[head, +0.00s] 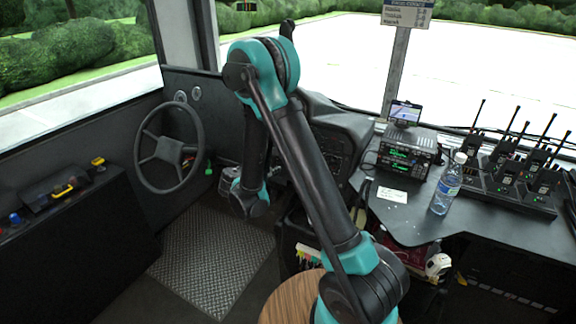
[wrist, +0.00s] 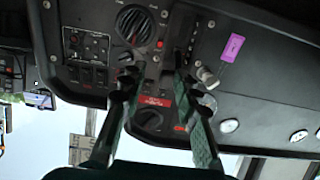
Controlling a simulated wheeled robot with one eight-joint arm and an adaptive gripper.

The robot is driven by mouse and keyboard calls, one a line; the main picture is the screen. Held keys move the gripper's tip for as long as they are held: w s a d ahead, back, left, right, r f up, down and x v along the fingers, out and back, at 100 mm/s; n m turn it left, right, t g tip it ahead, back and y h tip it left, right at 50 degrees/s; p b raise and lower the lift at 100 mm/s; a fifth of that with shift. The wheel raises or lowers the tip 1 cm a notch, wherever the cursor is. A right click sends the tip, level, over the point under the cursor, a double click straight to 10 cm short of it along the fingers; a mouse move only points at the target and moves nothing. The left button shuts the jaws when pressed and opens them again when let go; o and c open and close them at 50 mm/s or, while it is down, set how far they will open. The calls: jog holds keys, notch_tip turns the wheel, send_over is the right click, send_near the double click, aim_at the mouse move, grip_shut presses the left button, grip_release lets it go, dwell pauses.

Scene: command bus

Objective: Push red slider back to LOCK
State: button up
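My gripper (wrist: 155,78) shows in the wrist view with its two dark fingers spread apart, so it is open, and I see nothing held between them. It faces a black dashboard panel (wrist: 85,22). A red plate with pale lettering (wrist: 155,101) shows between the fingers. A small red spot (wrist: 160,44) lies above it, and a red piece (wrist: 179,127) lies beside the right finger. I cannot tell which of these is the red slider, and I cannot read any LOCK mark. In the head view my arm hides much of the dashboard, and the fingertips cannot be made out.
The panel bears round dials (wrist: 134,23), switches and a purple tag (wrist: 232,47). In the head view a steering wheel (head: 169,147) stands left of my arm. A bottle (head: 447,184), radios (head: 510,183) and a display unit (head: 408,152) stand on the right counter.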

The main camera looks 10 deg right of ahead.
jog(key=x, duration=1.5)
jog(key=shift+c, duration=0.6)
grip_shut()
